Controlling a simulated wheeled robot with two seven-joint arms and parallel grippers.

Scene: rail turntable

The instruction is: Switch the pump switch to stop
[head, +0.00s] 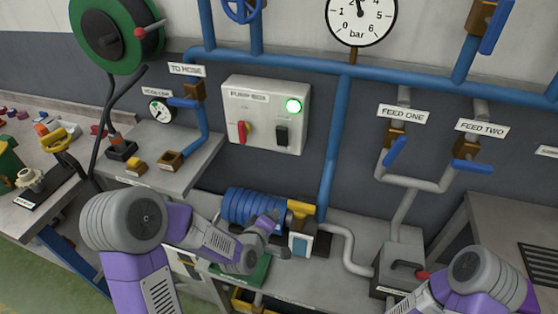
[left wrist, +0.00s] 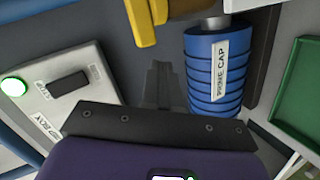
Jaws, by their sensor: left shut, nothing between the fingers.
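The pump box (head: 265,115) is a pale wall panel with a lit green lamp (head: 293,105). In the left wrist view the black switch (left wrist: 68,83) has small lettering at one end that looks like STOP. My left gripper (head: 277,222) is below the box, in front of the blue ribbed pump, apart from the switch. Its fingers (left wrist: 160,80) are shut and empty. My right arm shows at the lower right, but its gripper is out of view.
The blue ribbed cylinder (left wrist: 214,70) labelled PRIME CAP and a yellow lever (head: 301,209) are close to my left gripper. A blue vertical pipe (head: 335,150) runs right of the box. A side bench (head: 195,160) with a gauge stands left. The wall directly before the box is clear.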

